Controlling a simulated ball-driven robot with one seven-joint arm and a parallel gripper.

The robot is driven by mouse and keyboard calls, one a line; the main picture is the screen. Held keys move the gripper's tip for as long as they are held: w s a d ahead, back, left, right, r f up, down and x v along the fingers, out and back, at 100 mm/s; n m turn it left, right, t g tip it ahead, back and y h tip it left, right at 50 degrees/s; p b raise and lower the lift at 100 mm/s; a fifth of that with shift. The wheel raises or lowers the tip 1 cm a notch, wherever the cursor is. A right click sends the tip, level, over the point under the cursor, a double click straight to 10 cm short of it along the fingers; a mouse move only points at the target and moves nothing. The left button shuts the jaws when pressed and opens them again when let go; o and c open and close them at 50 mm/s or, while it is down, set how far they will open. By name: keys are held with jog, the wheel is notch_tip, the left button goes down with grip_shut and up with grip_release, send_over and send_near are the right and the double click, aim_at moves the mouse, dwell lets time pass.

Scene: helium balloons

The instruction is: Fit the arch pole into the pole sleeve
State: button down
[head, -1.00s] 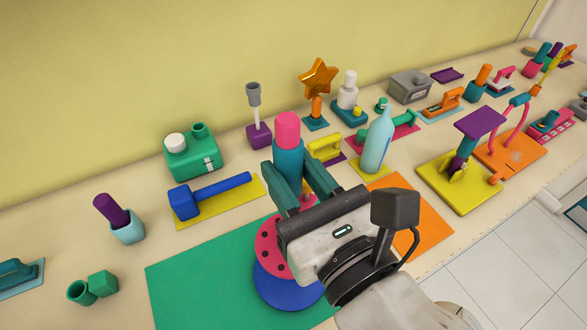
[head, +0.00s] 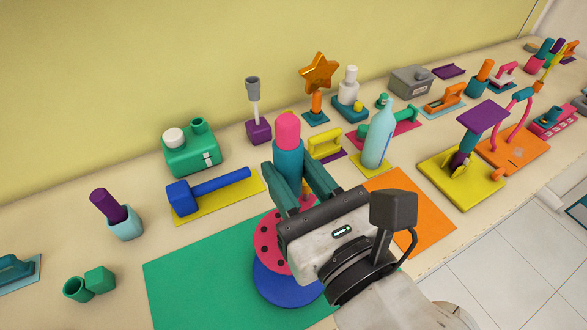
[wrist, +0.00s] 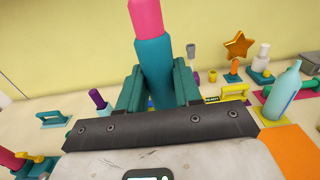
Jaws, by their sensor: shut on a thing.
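My gripper (head: 290,172) is shut on a thick upright pole, teal below (head: 288,155) with a pink top (head: 288,130); I take it for the arch pole. It also shows in the wrist view (wrist: 152,60), between the two teal fingers. Below the gripper, a pink disc with dark holes (head: 268,244) rests on a round blue base (head: 280,284); I take this for the pole sleeve's stand. A short pink upright part shows just behind the gripper. The pole's lower end is hidden by the gripper, so I cannot tell whether it touches or enters anything.
The base stands on a green mat (head: 190,275); an orange mat (head: 432,225) lies to the right. A blue hammer-like tool (head: 205,190), a green box (head: 190,155) and a light-blue bottle (head: 378,140) stand close behind. A purple peg in a pale cup (head: 125,224) stands left.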

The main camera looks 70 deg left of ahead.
jog(key=shift+f+b, duration=1.8)
jog(key=shift+f, duration=0.6)
dwell(0.5)
jog(key=c, duration=0.7)
grip_release()
jog(key=d, duration=0.5)
jog(key=w+d+b, duration=0.1)
jog(key=d, duration=0.2)
dwell(0.8)
